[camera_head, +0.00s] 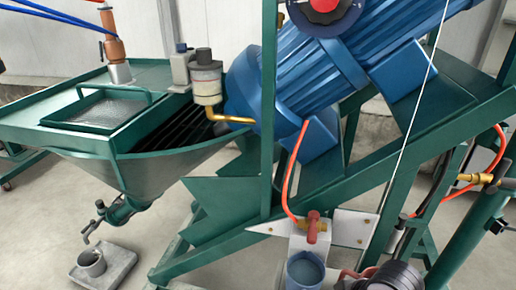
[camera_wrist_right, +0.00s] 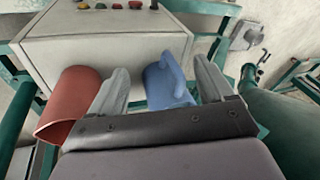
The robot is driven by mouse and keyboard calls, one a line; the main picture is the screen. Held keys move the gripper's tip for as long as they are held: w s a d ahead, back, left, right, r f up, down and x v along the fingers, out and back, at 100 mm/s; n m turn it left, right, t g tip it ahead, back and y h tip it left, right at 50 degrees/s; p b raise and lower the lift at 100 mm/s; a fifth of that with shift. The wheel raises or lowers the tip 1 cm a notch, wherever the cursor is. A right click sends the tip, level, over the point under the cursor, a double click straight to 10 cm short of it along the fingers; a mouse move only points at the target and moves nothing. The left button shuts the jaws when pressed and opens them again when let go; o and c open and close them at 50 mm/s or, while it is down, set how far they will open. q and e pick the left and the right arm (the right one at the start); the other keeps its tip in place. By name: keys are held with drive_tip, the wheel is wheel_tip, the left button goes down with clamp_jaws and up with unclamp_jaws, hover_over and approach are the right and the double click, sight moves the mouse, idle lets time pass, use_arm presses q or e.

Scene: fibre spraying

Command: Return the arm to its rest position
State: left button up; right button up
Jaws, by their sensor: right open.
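My right gripper (camera_wrist_right: 161,64) shows in the right wrist view with its two grey fingers spread apart, so it is open. A blue mug (camera_wrist_right: 168,92) with its handle toward the top shows between the fingers. I cannot tell how far beyond the fingertips it is. A reddish-brown cup (camera_wrist_right: 70,102) lies tilted in the picture, left of the left finger. Neither of my grippers can be made out in the head view, and my left gripper is not in view.
A pale box with buttons (camera_wrist_right: 105,50) is near the right gripper, with green frame bars around. The head view shows a green hopper (camera_head: 140,165), blue motor (camera_head: 310,75), red valve (camera_head: 313,226) above a blue-grey cup (camera_head: 305,270), and a grey mug (camera_head: 91,263) on a floor slab.

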drive_tip(key=s+d+f+n+t+h, duration=0.1)
drive_tip(key=s+d+f+h, duration=0.15)
drive_tip(key=s+d, duration=0.75)
drive_tip(key=w+a+t+p, duration=0.1)
drive_tip(key=t+p, duration=0.1)
drive_tip(key=w+a+f+t+y+p, duration=0.1)
drive_tip(key=w+t+p, duration=0.1)
drive_tip(key=p, duration=0.1)
drive_tip(key=w+a+t+p, duration=0.1)
drive_tip(key=t+p, duration=0.1)
drive_tip(key=t, duration=0.1)
drive_tip(key=shift+w+f+n+y+p, duration=0.15)
drive_tip(key=shift+w+n+y+p, duration=0.1)
drive_tip(key=shift+w+n+p, duration=0.15)
